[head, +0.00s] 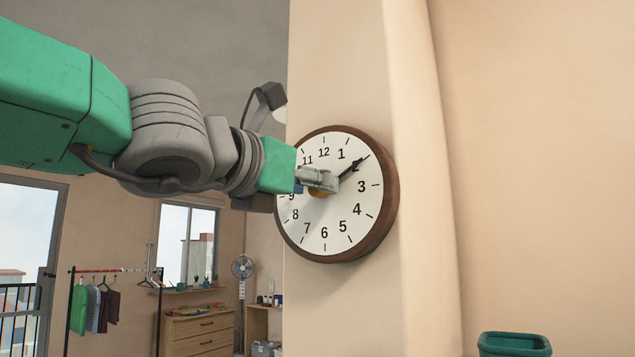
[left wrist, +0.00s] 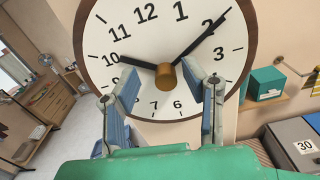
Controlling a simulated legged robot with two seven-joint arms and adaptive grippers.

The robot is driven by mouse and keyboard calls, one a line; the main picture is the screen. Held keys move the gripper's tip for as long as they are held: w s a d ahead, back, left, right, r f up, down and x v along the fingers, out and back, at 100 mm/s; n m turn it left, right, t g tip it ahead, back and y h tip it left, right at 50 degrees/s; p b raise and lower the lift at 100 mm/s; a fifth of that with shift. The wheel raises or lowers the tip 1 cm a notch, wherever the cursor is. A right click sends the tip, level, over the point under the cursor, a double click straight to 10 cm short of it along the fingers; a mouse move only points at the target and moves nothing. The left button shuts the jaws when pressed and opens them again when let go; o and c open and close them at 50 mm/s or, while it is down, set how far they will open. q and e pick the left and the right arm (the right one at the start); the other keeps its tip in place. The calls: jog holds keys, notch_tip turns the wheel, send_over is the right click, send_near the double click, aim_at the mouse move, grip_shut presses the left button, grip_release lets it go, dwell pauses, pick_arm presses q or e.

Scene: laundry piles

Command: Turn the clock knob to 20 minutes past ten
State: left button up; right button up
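A round wall clock (head: 325,235) with a brown rim and white face hangs on the beige wall; it fills the top of the left wrist view (left wrist: 120,32). A brass-coloured knob (left wrist: 167,77) sits at its centre. In the left wrist view the short hand points near 10 and the long hand (left wrist: 205,42) points near 2. My left gripper (left wrist: 171,86) is open, with one finger on each side of the knob and a gap to both. In the head view the gripper (head: 326,182) covers the clock's centre and the short hand. My right gripper is not in view.
A rounded wall edge (head: 415,150) stands just right of the clock. A teal bin (head: 514,344) is at the lower right. In the left wrist view a teal box (left wrist: 266,83) sits on a shelf at the right, above a grey box marked 30 (left wrist: 292,146).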

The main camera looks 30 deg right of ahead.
pick_arm(q)
jog(key=shift+w+a+f, duration=0.1)
jog(key=shift+a, duration=0.45)
jog(key=shift+d, duration=0.35)
jog(key=shift+c, duration=1.3)
jog(key=shift+s+d+f, duration=0.15)
jog(key=shift+s+d, duration=0.05)
jog(key=shift+d, duration=0.3)
grip_shut()
jog(key=shift+s+d, duration=0.1)
jog(key=shift+d, duration=0.1)
jog(key=shift+w+a, duration=0.1)
jog(key=shift+w, duration=0.1)
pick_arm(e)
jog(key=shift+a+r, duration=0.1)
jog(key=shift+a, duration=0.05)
pick_arm(q)
jog(key=shift+m, duration=0.3)
